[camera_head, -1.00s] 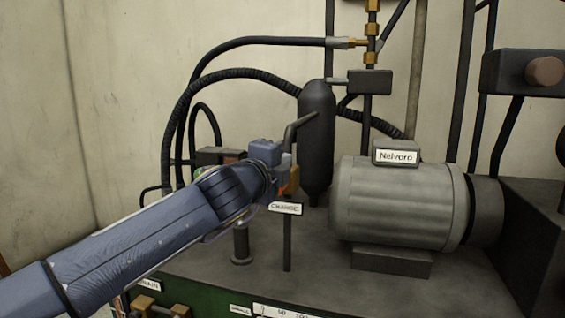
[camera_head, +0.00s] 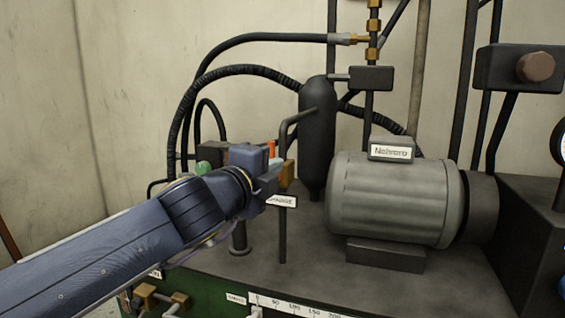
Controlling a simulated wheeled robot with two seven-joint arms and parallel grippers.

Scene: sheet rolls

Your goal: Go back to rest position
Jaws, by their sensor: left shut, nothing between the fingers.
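My left arm comes in from the left, and my left gripper (camera_head: 272,172) is at its end, in front of the valve area by the dark cylinder. The gripper is shut with nothing visible in it. A brass valve block (camera_head: 287,176) is right beside the fingertips; I cannot tell whether they touch. An orange-red piece (camera_head: 271,149) shows just behind the gripper, and a white label plate (camera_head: 282,201) sits just below it on a thin post. My right gripper is not in view.
A grey motor (camera_head: 392,200) labelled Nelvoro stands on the machine top to the right. A dark upright cylinder (camera_head: 317,140) and black hoses (camera_head: 240,72) stand behind the gripper. A green knob (camera_head: 203,168) is behind the wrist. The machine's front edge carries a scale strip (camera_head: 290,306).

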